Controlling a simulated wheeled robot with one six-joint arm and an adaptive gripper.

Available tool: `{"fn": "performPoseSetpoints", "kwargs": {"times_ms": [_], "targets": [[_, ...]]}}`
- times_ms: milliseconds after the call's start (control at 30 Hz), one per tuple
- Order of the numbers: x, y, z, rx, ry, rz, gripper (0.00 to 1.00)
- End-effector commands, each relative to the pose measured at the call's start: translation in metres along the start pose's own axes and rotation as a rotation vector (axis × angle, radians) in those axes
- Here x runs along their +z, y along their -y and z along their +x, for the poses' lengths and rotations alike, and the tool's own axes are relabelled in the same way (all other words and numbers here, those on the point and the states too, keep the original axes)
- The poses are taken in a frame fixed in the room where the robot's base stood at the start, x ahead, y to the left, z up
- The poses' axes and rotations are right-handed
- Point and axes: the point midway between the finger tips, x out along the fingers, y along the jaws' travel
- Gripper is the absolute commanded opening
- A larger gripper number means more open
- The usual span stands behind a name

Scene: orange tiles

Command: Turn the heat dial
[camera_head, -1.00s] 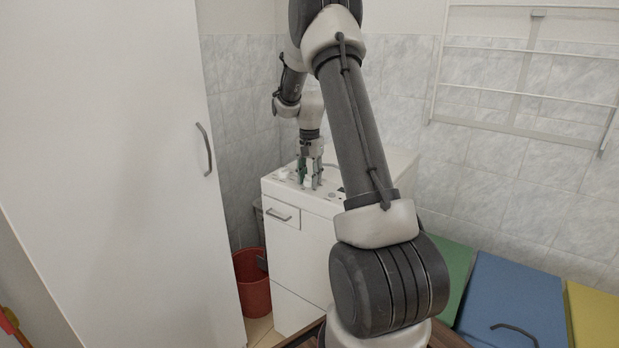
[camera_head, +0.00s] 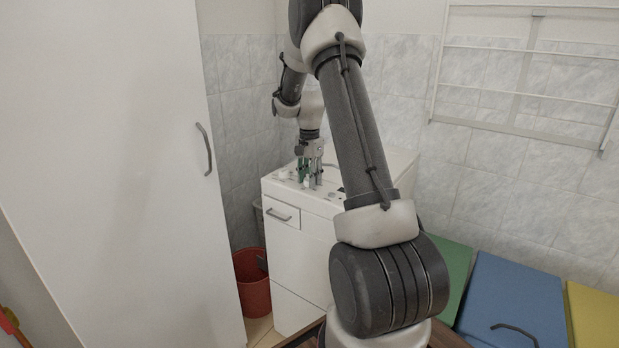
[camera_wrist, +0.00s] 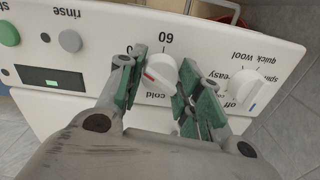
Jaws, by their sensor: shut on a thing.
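The heat dial (camera_wrist: 161,72) is a white round knob with a red mark, between the labels "60" and "cold" on a white control panel (camera_wrist: 105,25). It shows upside down in the wrist view. My gripper (camera_wrist: 158,84) has its green-padded fingers on either side of the dial and is shut on it. In the head view my gripper (camera_head: 310,182) reaches down to the top panel of the white washing machine (camera_head: 300,250). The dial is too small to make out there.
A second white dial (camera_wrist: 244,92), labelled "off", sits beside my fingers. A small display (camera_wrist: 52,78) and round buttons (camera_wrist: 70,41) lie on the other side. A red bucket (camera_head: 253,285) and a tall white cabinet (camera_head: 120,170) stand to the left.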

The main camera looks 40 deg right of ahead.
Motion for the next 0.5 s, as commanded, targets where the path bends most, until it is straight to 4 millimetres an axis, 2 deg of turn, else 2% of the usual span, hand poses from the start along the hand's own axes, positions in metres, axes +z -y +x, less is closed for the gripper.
{"fn": "performPoseSetpoints", "kwargs": {"times_ms": [33, 133, 167, 500], "targets": [[-0.0007, 0.0006, -0.0006, -0.002, -0.002, 0.000, 0.37], [-0.0006, 0.0005, -0.0006, -0.002, -0.002, -0.001, 0.55], [-0.0005, 0.0005, -0.0005, -0.002, -0.001, -0.001, 0.57], [-0.0003, 0.0004, -0.0030, -0.001, -0.001, -0.001, 0.57]]}}
